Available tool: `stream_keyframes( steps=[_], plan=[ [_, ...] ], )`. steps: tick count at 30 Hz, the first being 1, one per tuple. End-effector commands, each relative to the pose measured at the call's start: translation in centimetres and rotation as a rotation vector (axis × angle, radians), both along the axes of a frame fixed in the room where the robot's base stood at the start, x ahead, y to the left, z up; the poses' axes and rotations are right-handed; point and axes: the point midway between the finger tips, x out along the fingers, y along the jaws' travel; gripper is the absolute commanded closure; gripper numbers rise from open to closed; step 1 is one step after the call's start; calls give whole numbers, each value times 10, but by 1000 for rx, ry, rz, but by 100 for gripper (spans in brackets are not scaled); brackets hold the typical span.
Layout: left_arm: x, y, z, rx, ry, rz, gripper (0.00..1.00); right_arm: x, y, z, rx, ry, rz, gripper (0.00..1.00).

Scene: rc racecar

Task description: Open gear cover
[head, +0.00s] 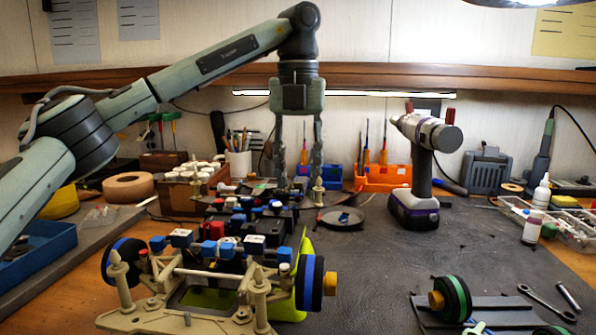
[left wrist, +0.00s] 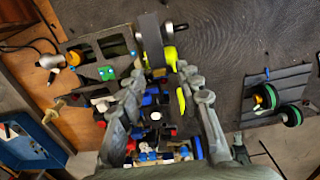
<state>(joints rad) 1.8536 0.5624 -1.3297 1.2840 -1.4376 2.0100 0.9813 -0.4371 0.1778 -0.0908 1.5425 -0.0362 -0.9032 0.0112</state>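The RC car chassis (head: 200,265) stands on the dark mat, with beige ends, blue and red blocks, and blue-black wheels. Yellow-green parts (head: 303,268) show near its front right wheel. My left gripper (head: 299,180) points straight down over the far part of the car, its two fingers apart with nothing between them. In the left wrist view the gripper (left wrist: 163,80) spans the car, and yellow-green pieces (left wrist: 181,100) show near the right fingertip. I cannot tell which part is the gear cover. My right gripper is not in view.
A purple-grey drill (head: 420,165) stands behind right of the car. A dark plate with green-rimmed wheels (head: 452,299) lies front right. A small round dish (head: 341,219) and orange tool holder (head: 384,177) are near the drill. A blue bin (head: 38,252) is at left.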

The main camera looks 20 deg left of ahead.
Motion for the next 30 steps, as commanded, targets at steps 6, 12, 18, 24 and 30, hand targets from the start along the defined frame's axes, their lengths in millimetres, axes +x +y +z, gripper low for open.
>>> stream_keyframes(
  steps=[6, 12, 18, 24, 30],
  plan=[
    [0, 0, 0, 0, 0, 0, 67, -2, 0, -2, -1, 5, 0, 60],
    [0, 0, 0, 0, 0, -1, 92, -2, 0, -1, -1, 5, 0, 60],
    [0, 0, 0, 0, 0, -1, 100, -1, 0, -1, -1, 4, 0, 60],
    [2, -1, 2, -4, 44, -2, 100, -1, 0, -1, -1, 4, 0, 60],
    [5, -1, 8, -23, 165, -3, 100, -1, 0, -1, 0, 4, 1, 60]
  ],
)
